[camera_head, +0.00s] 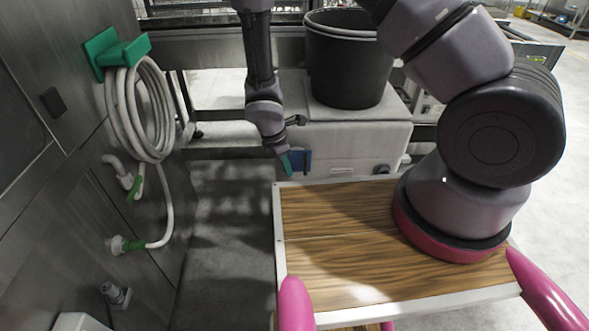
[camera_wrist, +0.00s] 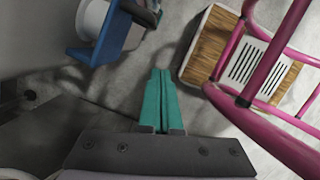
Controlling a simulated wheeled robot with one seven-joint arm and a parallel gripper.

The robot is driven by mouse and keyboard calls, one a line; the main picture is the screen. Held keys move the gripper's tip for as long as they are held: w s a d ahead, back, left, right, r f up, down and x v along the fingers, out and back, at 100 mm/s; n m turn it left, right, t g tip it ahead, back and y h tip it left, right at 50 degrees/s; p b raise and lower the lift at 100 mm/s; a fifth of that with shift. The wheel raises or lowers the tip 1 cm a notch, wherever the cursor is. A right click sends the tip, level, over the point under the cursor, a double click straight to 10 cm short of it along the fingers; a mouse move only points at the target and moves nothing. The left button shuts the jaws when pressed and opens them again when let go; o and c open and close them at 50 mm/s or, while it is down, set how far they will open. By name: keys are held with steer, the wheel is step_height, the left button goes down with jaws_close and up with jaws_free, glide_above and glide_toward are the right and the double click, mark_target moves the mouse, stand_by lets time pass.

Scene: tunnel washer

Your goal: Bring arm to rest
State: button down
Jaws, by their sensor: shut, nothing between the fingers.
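My gripper (camera_head: 287,163) hangs from my arm, pointing down, just beyond the far left corner of the wood-topped platform. In the wrist view my gripper (camera_wrist: 160,75) shows two green fingers pressed together with nothing between them. The platform and pink rails in view are parts of my own body. My arm rises from the platform's right side and reaches over and away to the left.
A coiled white hose (camera_head: 143,110) hangs from a green holder (camera_head: 118,50) on the steel wall at left. A black bucket (camera_head: 347,65) stands on a white box (camera_head: 350,145) behind my gripper. A blue piece (camera_head: 300,161) is close beside the fingers; a blue bracket (camera_wrist: 112,35) shows in the wrist view.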

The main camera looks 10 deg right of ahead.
steer(key=w+v, duration=0.1)
steer(key=v, duration=0.8)
steer(key=w+d+r+m+t+y, duration=0.1)
steer(key=d+r+m, duration=0.3)
steer(key=r, duration=0.4)
steer(key=w+d+r+m, duration=0.1)
steer(key=d+r+m, duration=0.3)
steer(key=r, duration=0.4)
steer(key=w+d+r+m+t+y, duration=0.1)
steer(key=w+d+r+m, duration=0.1)
steer(key=d+r+m, duration=0.35)
steer(key=s+d+r+m+t+y, duration=0.1)
steer(key=s+d+r+m, duration=0.2)
steer(key=r, duration=0.4)
steer(key=s+d+r+m+t, duration=0.2)
steer(key=s+r+m, duration=0.3)
steer(key=s+r, duration=0.1)
steer(key=s+d+r+m+t+y, duration=0.1)
steer(key=s+d+r+m, duration=0.2)
steer(key=r, duration=0.4)
steer(key=shift+s+d+r+m+y, duration=0.35)
steer(key=shift+s+m, duration=0.2)
steer(key=shift+s, duration=0.25)
